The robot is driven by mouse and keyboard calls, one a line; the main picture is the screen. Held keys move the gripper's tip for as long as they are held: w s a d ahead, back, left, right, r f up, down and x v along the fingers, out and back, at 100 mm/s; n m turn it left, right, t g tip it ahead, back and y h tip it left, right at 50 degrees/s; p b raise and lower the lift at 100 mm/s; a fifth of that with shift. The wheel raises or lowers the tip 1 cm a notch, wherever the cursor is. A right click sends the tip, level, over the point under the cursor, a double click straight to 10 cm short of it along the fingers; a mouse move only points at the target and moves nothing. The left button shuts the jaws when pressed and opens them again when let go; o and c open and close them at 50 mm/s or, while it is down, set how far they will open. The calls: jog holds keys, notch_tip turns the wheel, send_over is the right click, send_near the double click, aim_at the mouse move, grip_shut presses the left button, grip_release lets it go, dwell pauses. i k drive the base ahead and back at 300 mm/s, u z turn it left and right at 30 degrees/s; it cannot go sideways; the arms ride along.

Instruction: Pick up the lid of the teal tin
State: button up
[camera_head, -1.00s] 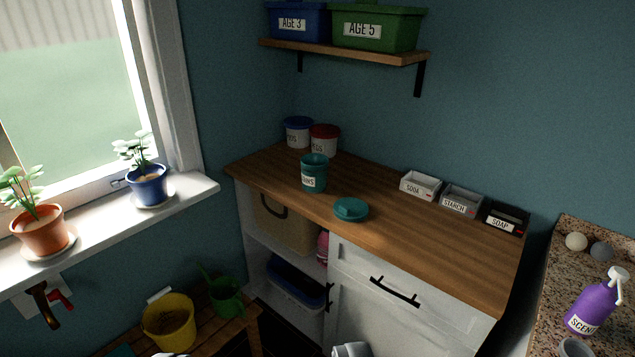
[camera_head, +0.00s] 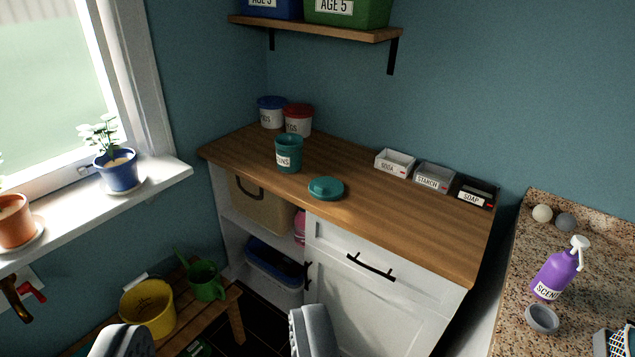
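The teal lid (camera_head: 327,188) lies flat on the wooden counter top, to the right and in front of the open teal tin (camera_head: 289,155). The tin stands upright with a white label and has no lid on it. My gripper (camera_head: 218,345) shows at the bottom edge as two grey fingers set wide apart. It is open, with nothing seen between the fingers, and is well short of the counter and the lid. The lower parts of the fingers are cut off by the frame.
Tubs with a blue lid (camera_head: 271,112) and a red lid (camera_head: 298,119) stand behind the tin. Small boxes (camera_head: 434,178) line the counter's back right. A shelf (camera_head: 318,29) hangs above. A bench (camera_head: 212,312) with a yellow bucket (camera_head: 148,306) stands low left. The counter around the lid is clear.

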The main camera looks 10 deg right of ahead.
aim_at(323, 188)
jog(key=u, duration=0.3)
jog(key=i, duration=2.2)
jog(key=z, duration=0.65)
